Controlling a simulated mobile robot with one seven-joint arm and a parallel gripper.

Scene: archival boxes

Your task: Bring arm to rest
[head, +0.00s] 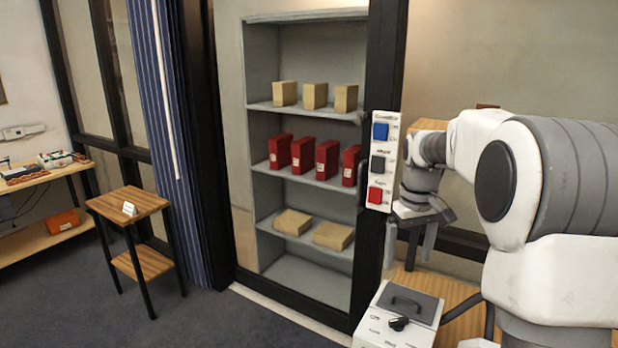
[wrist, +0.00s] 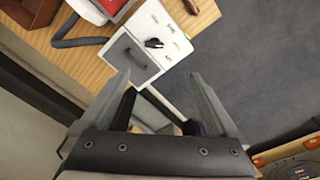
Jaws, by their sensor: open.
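My gripper (head: 409,245) hangs at the right of the head view, pointing down, in front of the dark door post. Its two fingers are apart with nothing between them. In the wrist view my gripper (wrist: 160,100) is open and empty above a white control box (wrist: 147,42) with a black knob and a dark handle.
A grey shelf unit (head: 262,190) holds tan boxes (head: 315,96) and red boxes (head: 327,160). A wall panel (head: 379,160) with blue, black and red buttons is close to my gripper. A small wooden side table (head: 128,201) stands at the left. The carpet (head: 190,320) between is clear.

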